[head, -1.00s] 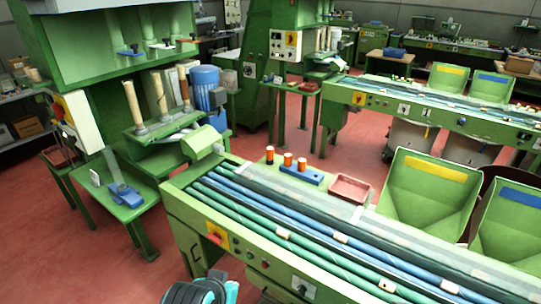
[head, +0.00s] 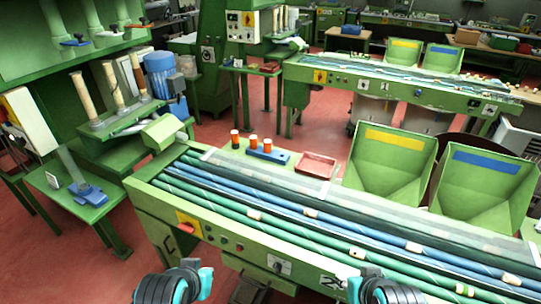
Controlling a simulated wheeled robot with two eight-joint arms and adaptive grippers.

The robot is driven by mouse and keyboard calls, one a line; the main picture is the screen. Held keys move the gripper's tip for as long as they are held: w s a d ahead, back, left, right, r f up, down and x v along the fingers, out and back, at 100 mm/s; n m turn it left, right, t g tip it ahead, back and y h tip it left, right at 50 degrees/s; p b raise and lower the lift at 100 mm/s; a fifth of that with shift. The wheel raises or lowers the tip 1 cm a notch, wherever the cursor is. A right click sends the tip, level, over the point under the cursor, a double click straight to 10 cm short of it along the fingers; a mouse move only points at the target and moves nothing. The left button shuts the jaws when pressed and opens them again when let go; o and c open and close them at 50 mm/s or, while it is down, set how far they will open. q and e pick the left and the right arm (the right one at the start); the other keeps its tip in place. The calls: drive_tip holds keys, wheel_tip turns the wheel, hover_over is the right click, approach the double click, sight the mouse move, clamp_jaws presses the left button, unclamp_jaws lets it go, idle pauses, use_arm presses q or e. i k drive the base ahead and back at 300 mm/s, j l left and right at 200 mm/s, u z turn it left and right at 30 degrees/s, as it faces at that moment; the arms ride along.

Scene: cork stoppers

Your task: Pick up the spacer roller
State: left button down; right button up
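Several orange-topped cylinders with pale lower parts stand upright at the far edge of the near conveyor. The left one (head: 235,138) stands just left of a blue block (head: 279,157). The middle one (head: 253,141) and the right one (head: 267,145) stand at that block. These may be rollers, but I cannot tell which thing is the spacer roller. Black and teal parts of my two arms show at the bottom edge, well short of the cylinders. Neither gripper's fingers are in view.
The green conveyor (head: 210,225) with green and blue belts carries several small corks. A red tray (head: 317,165) lies right of the blue block. Two green hoppers (head: 388,165) stand behind the conveyor. A green press bench (head: 60,185) stands at left. Red floor is open at lower left.

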sight(234, 136)
drive_tip(key=i+j+z, duration=0.25)
drive_tip(key=j+z, duration=0.2)
drive_tip(key=j, duration=0.3)
drive_tip(key=i+j+z, duration=0.2)
drive_tip(key=j+z, duration=0.25)
drive_tip(key=j, duration=0.3)
drive_tip(key=j+z, duration=0.45)
drive_tip(key=j, duration=0.35)
drive_tip(key=k+j+z, duration=0.1)
drive_tip(key=j+z, duration=0.35)
drive_tip(key=j, duration=0.4)
